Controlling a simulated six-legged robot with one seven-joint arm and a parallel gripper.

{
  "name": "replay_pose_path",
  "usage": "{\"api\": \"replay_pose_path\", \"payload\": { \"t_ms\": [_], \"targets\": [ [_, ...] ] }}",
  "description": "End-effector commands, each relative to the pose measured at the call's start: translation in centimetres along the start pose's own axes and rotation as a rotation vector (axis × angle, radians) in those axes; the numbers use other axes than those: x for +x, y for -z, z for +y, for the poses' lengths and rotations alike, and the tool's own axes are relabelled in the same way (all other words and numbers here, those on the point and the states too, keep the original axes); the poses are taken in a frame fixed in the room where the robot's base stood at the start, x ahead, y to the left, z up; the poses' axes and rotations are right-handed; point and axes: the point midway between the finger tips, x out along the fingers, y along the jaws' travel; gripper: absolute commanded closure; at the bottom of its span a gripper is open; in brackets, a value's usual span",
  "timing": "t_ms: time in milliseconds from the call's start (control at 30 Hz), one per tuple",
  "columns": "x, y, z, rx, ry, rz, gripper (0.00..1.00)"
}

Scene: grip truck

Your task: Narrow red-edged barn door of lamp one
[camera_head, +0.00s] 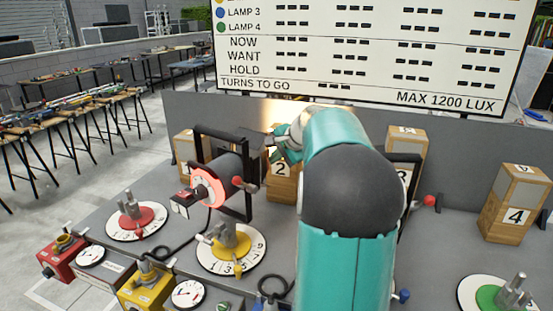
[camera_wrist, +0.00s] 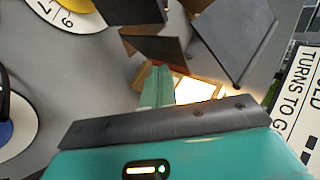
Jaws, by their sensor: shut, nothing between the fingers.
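A dark lamp with a glowing red ring (camera_head: 208,188) stands in a black yoke (camera_head: 248,195) at left centre in the head view. A dark barn door flap (camera_head: 252,138) sticks out from its front. In the wrist view, a narrow dark flap (camera_wrist: 155,47) shows a reddish strip along its lower edge, and a wider flap (camera_wrist: 235,40) is to its right. My gripper (camera_head: 279,141) is in front of the lamp, near its flaps. In the wrist view its teal fingers (camera_wrist: 158,84) are together and empty, just below the narrow flap. Contact cannot be told.
Wooden block 2 (camera_head: 284,186) stands behind my gripper, beside the lamp. Wooden block 4 (camera_head: 515,205) is far right. The red dial (camera_head: 137,218) and yellow dial (camera_head: 232,247) have upright knobs in front. A bright patch (camera_wrist: 195,88) shows past my fingers. A white board (camera_head: 370,50) stands behind.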

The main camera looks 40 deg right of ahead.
Motion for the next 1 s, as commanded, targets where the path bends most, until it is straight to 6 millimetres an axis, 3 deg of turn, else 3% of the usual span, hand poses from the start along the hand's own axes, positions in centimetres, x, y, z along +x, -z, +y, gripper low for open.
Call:
{"api": "replay_pose_path", "payload": {
  "t_ms": [1000],
  "targets": [
    [1.2,-0.6,-1.2,-0.001,-0.001,-0.001,1.0]
  ]
}}
